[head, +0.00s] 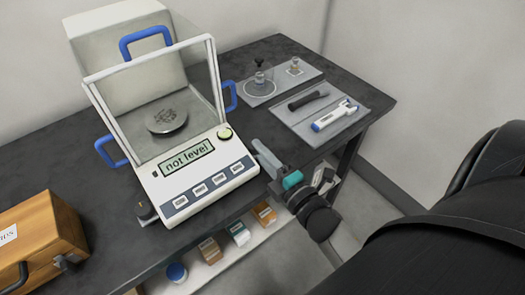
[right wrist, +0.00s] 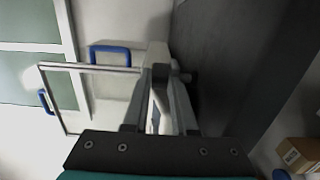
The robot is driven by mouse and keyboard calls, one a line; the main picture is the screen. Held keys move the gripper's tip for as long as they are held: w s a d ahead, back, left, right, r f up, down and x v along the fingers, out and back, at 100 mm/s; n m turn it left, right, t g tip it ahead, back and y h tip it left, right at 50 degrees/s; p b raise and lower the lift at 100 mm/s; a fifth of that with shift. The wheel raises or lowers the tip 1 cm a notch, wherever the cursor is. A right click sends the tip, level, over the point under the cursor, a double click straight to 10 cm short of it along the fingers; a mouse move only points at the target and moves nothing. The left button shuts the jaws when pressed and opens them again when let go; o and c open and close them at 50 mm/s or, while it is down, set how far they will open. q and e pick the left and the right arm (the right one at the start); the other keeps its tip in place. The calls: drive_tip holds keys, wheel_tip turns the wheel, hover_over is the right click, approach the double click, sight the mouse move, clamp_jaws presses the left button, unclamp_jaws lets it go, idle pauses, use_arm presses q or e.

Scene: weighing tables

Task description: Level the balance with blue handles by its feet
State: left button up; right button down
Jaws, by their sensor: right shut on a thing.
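The balance with blue handles (head: 196,175) stands on the dark table, and its display (head: 188,159) reads "not level". A round bubble level (head: 224,134) sits at its front right corner; the bubble's place is too small to tell. The front left foot (head: 145,211) is a dark knob under the corner. My right gripper (head: 267,160) is at the front right corner, shut on the front right foot, which its fingers mostly hide. In the right wrist view the fingers (right wrist: 160,85) reach to the balance's corner, with a blue handle (right wrist: 110,55) beyond. My left gripper is not in view.
A wooden case (head: 42,240) stands at the left. On the right, grey mats hold a glass-covered dish (head: 259,82), a black tube (head: 308,100) and a blue-and-white pipette (head: 334,115). Small boxes (head: 238,233) stand on a shelf below the table's front edge.

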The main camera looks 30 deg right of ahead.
drive_tip(key=shift+a, duration=0.2)
drive_tip(key=c, duration=0.9)
unclamp_jaws()
drive_tip(key=shift+w, duration=0.15)
drive_tip(key=shift+o, duration=0.9)
drive_tip(key=shift+d, duration=0.1)
drive_tip(key=s, duration=1.5)
drive_tip(key=shift+s+d, duration=0.15)
drive_tip(key=shift+d, duration=0.05)
